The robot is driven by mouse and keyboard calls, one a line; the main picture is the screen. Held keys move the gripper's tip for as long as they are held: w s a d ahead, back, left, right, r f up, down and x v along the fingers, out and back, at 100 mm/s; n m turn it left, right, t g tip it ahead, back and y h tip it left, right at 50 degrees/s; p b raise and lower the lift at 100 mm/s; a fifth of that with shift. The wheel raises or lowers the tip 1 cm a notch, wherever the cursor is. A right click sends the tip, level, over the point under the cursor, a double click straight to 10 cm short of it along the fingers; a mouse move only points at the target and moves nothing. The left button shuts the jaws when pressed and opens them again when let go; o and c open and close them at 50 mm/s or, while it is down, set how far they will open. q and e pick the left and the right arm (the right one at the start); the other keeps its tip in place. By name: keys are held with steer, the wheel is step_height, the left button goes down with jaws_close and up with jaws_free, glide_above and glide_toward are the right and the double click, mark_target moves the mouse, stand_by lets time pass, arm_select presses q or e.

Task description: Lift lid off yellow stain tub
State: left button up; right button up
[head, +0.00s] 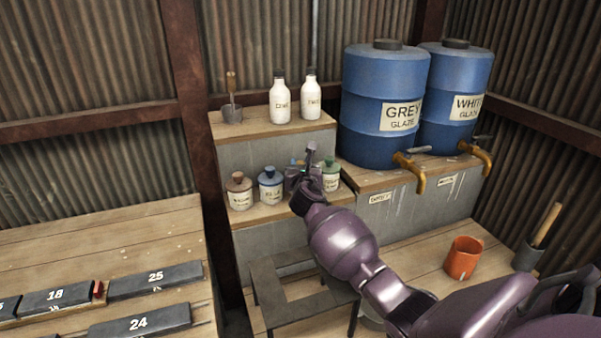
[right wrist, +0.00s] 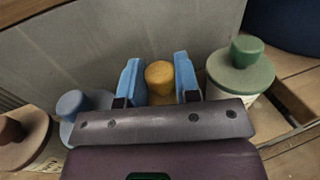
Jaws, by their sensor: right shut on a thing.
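The yellow stain tub's lid shows in the right wrist view as a round yellow knob (right wrist: 158,75) between the two blue fingers of my right gripper (right wrist: 159,82). The gripper is shut on this knob. The gripper's body covers most of the lid and tub below. In the head view my right gripper (head: 302,168) is over the lower shelf, between the blue-lidded tub (head: 270,185) and the green-lidded tub (head: 330,175), and hides the yellow tub. I cannot tell whether the lid still touches its tub. My left gripper is not in view.
A brown-lidded tub (head: 238,191) stands left of the blue one. White bottles (head: 280,102) and a small pot (head: 232,112) stand on the upper shelf. Blue glaze barrels (head: 375,130) stand to the right. An orange jug (head: 463,258) is on the lower bench.

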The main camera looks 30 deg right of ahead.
step_height(320, 180, up, 20)
steer(key=p, duration=0.2)
steer(key=s+a+r+n+y, duration=0.1)
steer(key=a+r+y, duration=0.15)
steer(key=a, duration=0.25)
steer(key=s+a+f+n+t+y+b, duration=0.1)
steer(key=s+a+f+n+y, duration=0.3)
steer(key=s+a+f, duration=1.1)
steer(key=shift+a+f+n+t+y, duration=0.35)
steer(key=shift+a+t+y, duration=0.25)
steer(key=shift+a+y, duration=0.35)
steer(key=s+f, duration=0.2)
steer(key=s+a+f, duration=0.1)
steer(key=s+f, duration=0.1)
steer(key=f, duration=0.1)
steer(key=s+f, duration=0.2)
steer(key=f, duration=0.1)
steer(key=shift+a+b, duration=0.15)
steer(key=shift+b, duration=0.25)
steer(key=shift+s+d+f, duration=0.2)
steer(key=shift+f, duration=0.3)
